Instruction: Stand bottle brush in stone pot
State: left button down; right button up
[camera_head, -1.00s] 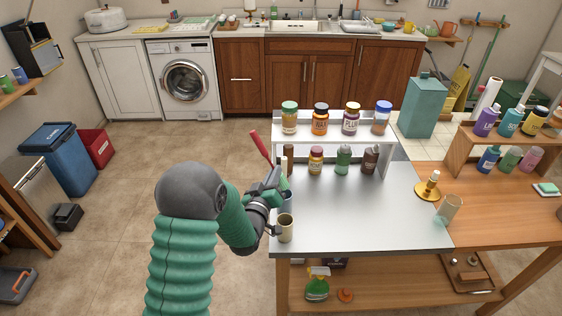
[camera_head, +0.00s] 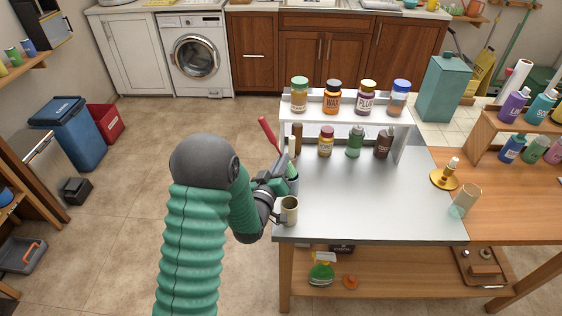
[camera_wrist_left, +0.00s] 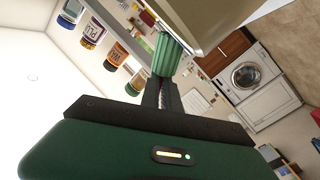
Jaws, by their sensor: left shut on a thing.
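My left gripper (camera_head: 279,186) is at the left edge of the metal tabletop, shut on what looks like the bottle brush. In the left wrist view a thin twisted stem (camera_wrist_left: 162,93) runs between the fingers to a green ribbed part (camera_wrist_left: 166,55). My right gripper is not in view.
A tan mug (camera_head: 289,211) stands close in front of the gripper. A white shelf (camera_head: 400,143) with several jars and bottles stands behind. A brass candle holder (camera_head: 444,179) and a cup (camera_head: 466,199) are at right. The metal tabletop's middle (camera_head: 350,205) is clear.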

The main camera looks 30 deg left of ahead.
pick_arm(q)
jog(key=c, duration=2)
grip_release()
jog(key=shift+w+d, duration=0.1)
jog(key=shift+d, duration=0.05)
jog(key=o, duration=0.4)
jog(key=shift+d, duration=0.1)
jog(key=shift+a+r+p, duration=0.2)
jog(key=shift+r+p, duration=0.05)
jog(key=shift+p, duration=0.1)
jog(key=shift+r+p, duration=0.6)
jog(key=shift+p, duration=0.05)
jog(key=p+v, duration=0.2)
jog(key=v, duration=0.2)
jog(key=p+v, duration=0.3)
jog(key=v, duration=0.1)
jog(key=p+v, duration=0.2)
jog(key=v, duration=0.2)
jog(key=shift+f, duration=0.25)
